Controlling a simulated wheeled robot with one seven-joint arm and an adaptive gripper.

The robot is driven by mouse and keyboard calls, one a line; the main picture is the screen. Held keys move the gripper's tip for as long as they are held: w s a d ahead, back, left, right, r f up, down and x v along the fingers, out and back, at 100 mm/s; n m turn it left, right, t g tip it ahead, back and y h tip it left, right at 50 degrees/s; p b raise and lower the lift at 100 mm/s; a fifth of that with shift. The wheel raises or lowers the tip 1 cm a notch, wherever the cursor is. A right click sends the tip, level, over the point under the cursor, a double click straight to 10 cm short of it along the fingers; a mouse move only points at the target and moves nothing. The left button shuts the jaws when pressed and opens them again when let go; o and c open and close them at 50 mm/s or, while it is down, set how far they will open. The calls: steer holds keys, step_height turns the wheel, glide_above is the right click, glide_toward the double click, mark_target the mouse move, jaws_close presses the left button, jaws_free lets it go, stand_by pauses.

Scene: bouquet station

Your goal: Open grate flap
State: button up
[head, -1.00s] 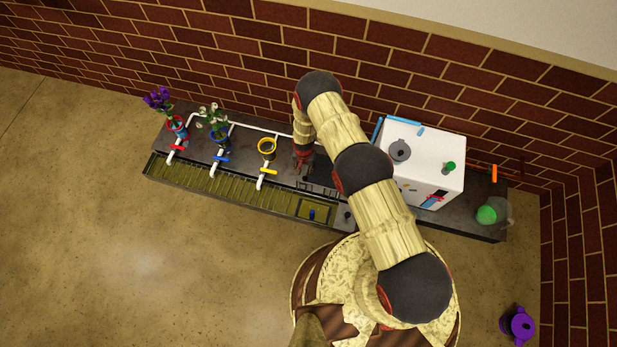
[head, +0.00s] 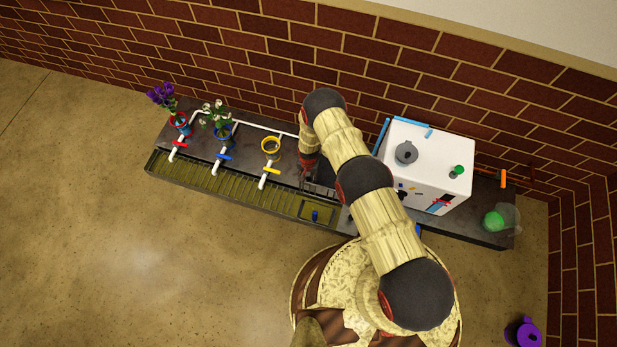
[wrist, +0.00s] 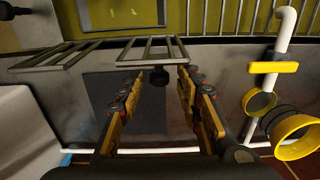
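A framed olive panel (head: 319,211) with a small blue knob (head: 315,216) is at the right end of the slatted trough grate in the head view. Part of this panel (wrist: 105,12) shows at the top of the wrist view. I cannot tell whether it is the flap. My gripper (wrist: 157,85) is open and empty, pointing toward the counter's trough side. A small black knob (wrist: 158,76) appears between its fingertips, with no clear contact. A barred grey rack (wrist: 152,49) lies just beyond. In the head view my gripper (head: 308,165) is partly hidden by my arm.
White pipes with red, blue and yellow valves (head: 268,172) stand left of my gripper. A yellow ring-shaped holder (head: 271,146) is close by. A white box (head: 425,165) stands on the right. A second barred rack (wrist: 52,56) shows left in the wrist view.

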steer(key=shift+c, duration=1.2)
jaws_close()
